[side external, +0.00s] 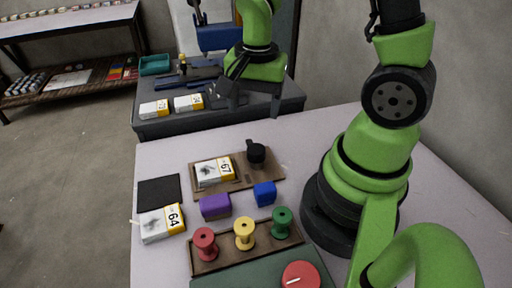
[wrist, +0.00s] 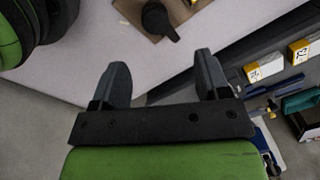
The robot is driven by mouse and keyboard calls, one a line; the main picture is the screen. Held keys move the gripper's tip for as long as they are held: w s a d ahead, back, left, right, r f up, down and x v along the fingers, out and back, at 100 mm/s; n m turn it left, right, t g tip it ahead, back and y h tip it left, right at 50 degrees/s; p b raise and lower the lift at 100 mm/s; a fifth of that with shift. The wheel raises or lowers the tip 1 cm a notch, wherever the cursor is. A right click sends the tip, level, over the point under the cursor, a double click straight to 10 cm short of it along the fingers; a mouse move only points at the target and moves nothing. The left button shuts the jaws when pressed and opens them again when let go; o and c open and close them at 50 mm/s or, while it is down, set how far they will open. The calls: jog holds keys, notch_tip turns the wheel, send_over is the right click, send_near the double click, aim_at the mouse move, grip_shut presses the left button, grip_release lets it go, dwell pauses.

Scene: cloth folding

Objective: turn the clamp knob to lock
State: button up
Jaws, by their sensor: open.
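The black clamp knob (side external: 256,157) stands on the right part of a wooden board (side external: 235,182), with its short lever pointing to the back. It also shows at the top of the wrist view (wrist: 157,20). A white and yellow box marked 67 (side external: 208,172) lies on the same board, left of the knob. My gripper (side external: 247,102) is open and empty, well above and behind the knob, over the far dark table's front area. In the wrist view its two fingers (wrist: 162,74) are spread, with nothing between them; the knob is apart, beyond the fingertips.
Purple (side external: 215,206) and blue (side external: 265,194) blocks lie in front of the board. Red, yellow and green spools (side external: 244,234) stand nearer, beside a red disc (side external: 301,275). A box marked 64 (side external: 162,223) and black pad (side external: 159,193) lie left. The dark table (side external: 215,118) holds boxes and tools.

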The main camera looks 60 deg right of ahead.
aim_at(256, 149)
notch_tip(256, 149, down, 2)
jog(key=shift+s+d+f+m, duration=0.1)
jog(key=shift+d+f+m, duration=0.05)
jog(key=shift+m, duration=0.25)
notch_tip(256, 149, down, 9)
jog(key=shift+f, duration=0.1)
jog(key=shift+c, duration=0.2)
jog(key=c, duration=0.9)
